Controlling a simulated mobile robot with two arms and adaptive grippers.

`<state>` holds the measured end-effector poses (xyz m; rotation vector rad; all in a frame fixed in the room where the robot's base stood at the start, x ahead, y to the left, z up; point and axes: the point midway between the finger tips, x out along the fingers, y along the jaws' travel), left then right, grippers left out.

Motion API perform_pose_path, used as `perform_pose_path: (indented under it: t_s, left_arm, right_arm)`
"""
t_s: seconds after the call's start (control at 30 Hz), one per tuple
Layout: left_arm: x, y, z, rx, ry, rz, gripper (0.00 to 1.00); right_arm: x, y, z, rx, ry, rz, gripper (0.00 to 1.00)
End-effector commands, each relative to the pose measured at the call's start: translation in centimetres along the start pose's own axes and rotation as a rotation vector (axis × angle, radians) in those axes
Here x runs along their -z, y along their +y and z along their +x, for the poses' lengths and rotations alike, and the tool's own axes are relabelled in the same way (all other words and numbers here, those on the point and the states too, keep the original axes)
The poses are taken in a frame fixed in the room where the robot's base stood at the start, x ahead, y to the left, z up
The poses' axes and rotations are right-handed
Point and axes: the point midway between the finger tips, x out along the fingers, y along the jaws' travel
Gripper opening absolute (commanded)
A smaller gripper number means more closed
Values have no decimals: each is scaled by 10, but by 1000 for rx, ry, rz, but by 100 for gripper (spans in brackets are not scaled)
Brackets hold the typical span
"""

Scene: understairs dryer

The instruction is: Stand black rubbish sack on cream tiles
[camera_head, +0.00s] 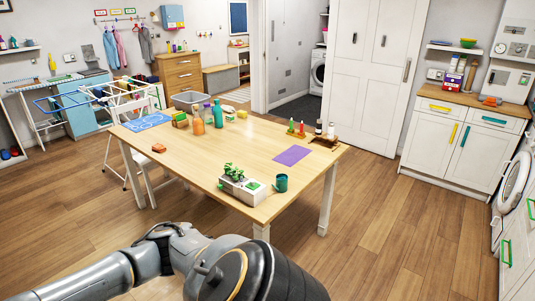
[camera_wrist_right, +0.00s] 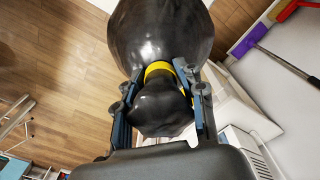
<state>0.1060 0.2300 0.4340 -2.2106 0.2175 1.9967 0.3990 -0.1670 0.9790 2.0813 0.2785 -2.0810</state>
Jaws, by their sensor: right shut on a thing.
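The black rubbish sack (camera_wrist_right: 160,38) is glossy and rounded, with a yellow tie (camera_wrist_right: 158,69) around its neck. It fills the top middle of the right wrist view. My right gripper (camera_wrist_right: 160,76) is shut on the sack's neck at the tie, one finger on each side. The gathered top of the sack bulges between the fingers toward the camera. The sack's far end is cut off or hidden, so what it rests on cannot be seen. The sack and my right gripper do not show in the head view. My left gripper is out of view. I cannot make out cream tiles.
In the head view a wooden table (camera_head: 245,158) with bottles and a planter stands ahead on bare wood floor (camera_head: 375,235). A white cabinet (camera_head: 460,145) stands at right, a drying rack (camera_head: 110,92) at left. White units (camera_wrist_right: 235,105) lie close beside the sack.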

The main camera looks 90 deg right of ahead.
Motion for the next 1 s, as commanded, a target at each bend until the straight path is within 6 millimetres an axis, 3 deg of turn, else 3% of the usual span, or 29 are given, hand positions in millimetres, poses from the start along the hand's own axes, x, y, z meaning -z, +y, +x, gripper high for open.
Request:
perform_pose_path:
  t_s: [0.03, 0.5, 0.8, 1.0]
  left_arm:
    - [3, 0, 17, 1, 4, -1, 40]
    - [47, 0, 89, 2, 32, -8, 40]
    - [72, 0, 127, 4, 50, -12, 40]
    - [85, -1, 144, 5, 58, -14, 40]
  right_arm:
    - [5, -7, 27, 6, 0, -59, 0]
    - [36, -62, 226, 6, 0, -765, 0]
    - [34, -103, 353, 6, 2, -1251, 0]
    - [26, -128, 418, 4, 4, -1536, 0]
